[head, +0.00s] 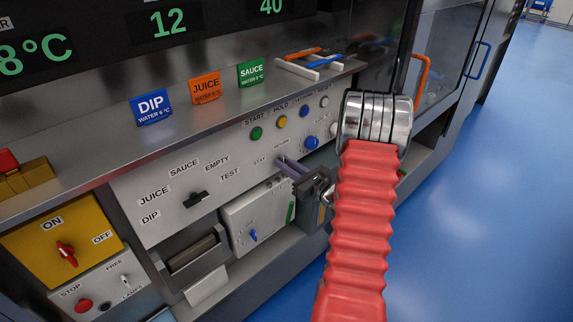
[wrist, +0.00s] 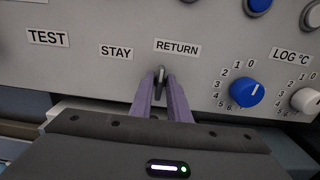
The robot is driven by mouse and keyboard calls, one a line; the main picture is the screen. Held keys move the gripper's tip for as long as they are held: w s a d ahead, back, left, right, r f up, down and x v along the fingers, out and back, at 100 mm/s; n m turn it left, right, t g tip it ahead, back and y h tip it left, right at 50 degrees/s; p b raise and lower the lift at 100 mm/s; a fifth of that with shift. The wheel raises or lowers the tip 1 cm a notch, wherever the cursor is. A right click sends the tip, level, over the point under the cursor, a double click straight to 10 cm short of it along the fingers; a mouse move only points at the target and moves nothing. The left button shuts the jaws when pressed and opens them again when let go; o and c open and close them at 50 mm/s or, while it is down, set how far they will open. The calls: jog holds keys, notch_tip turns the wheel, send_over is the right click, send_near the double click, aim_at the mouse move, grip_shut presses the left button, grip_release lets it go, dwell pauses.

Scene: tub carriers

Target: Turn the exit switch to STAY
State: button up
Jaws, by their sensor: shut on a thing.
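The exit switch (wrist: 161,79) is a small dark lever on the grey panel (wrist: 80,80). It stands roughly upright, below and between the STAY label (wrist: 116,52) and the RETURN label (wrist: 177,47), nearer to RETURN. My gripper (wrist: 161,85) has its two purple fingers on either side of the lever and is shut on it. In the head view my gripper (head: 283,164) reaches the panel from the right; the lever itself is hard to make out there between the fingertips.
A blue knob (wrist: 246,91) with a number scale is close on the right, with a white knob (wrist: 308,101) beyond. A black selector (head: 197,199) sits left on the panel. Below is a white box (head: 250,225) with a small blue lever. Blue floor (head: 480,210) is clear at right.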

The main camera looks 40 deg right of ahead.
jog(key=shift+d, duration=0.15)
grip_shut()
jog(key=shift+n, duration=0.5)
jog(key=n, duration=0.7)
jog(key=a+n, duration=0.1)
jog(key=n, duration=0.3)
jog(key=shift+f, duration=0.15)
jog(key=o, duration=0.7)
grip_release()
jog(key=shift+d, duration=0.1)
